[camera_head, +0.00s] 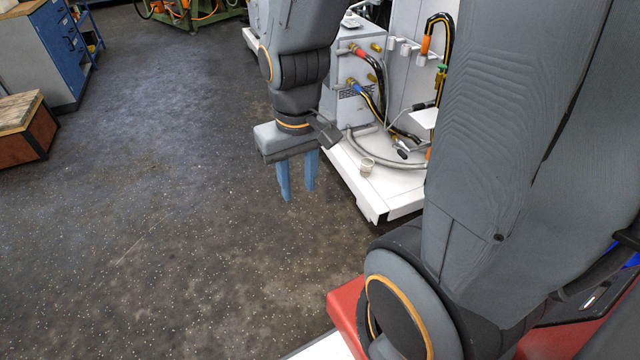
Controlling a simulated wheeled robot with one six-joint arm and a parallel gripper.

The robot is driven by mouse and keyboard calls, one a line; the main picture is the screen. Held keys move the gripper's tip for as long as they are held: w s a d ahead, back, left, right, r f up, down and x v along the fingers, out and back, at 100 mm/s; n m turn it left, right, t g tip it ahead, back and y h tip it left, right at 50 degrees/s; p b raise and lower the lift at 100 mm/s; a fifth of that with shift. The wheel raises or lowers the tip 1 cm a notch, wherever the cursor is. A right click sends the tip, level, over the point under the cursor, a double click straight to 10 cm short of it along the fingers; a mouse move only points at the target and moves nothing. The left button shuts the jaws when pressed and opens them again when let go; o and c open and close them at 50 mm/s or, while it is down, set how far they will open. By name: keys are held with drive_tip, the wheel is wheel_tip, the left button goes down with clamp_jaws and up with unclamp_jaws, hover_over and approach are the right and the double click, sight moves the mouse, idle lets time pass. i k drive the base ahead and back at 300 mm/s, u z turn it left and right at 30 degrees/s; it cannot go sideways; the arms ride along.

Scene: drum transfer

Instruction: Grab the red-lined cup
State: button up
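A small pale cup (367,166) stands upright on the white platform (384,196) near its front left part. It is small in the camera_head view, and I cannot make out a red line on it. My gripper (298,194) points down with its two blue fingers apart and nothing between them. It is in the picture to the left of the cup, over the dark floor and beside the platform's left edge. It is clear of the cup.
A grey welding machine (350,88) with red, blue and black hoses stands on the platform behind the cup. A grey hose and clamp lie right of the cup. A wooden crate (22,130) and blue cabinet (60,35) are far left. The floor between is clear.

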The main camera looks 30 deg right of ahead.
sight(366, 163)
drive_tip(key=z, duration=0.1)
drive_tip(key=k, duration=0.2)
drive_tip(key=u, duration=0.4)
drive_tip(key=i, duration=1.55)
drive_tip(key=z, duration=1.7)
drive_tip(key=i, duration=0.95)
drive_tip(key=z, duration=1.1)
